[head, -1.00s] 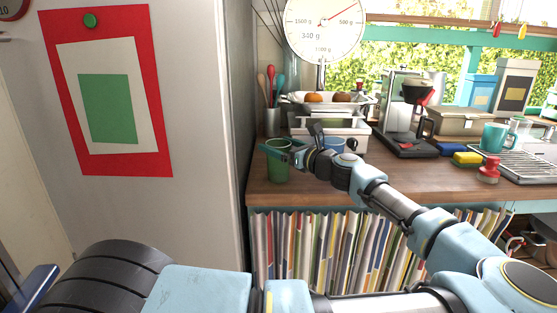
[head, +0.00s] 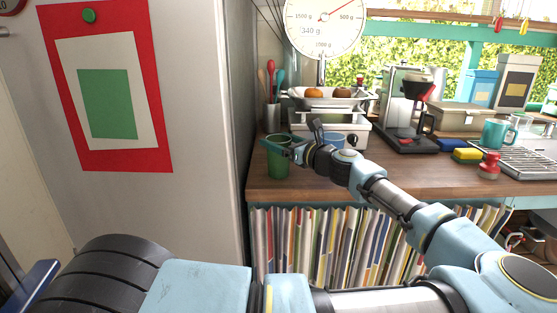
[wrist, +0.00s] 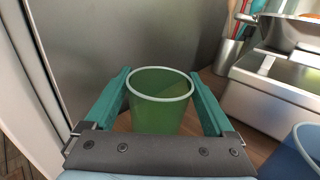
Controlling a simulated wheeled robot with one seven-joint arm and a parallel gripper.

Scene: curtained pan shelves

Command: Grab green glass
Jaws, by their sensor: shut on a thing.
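The green glass (head: 278,160) stands upright at the left end of the wooden counter, close to the grey wall. In the wrist view the green glass (wrist: 160,112) sits between the two teal fingers of my gripper (wrist: 161,100), its open rim facing up. My gripper (head: 284,146) reaches it from the right in the head view and is shut on it. The lower part of the glass is hidden by the gripper body in the wrist view.
A blue cup (head: 333,141) stands just right of my gripper. A kitchen scale (head: 345,130) is behind it, and a utensil holder (head: 272,118) stands behind the glass. A coffee maker (head: 402,110) is further right. The grey wall (head: 205,150) is close on the left.

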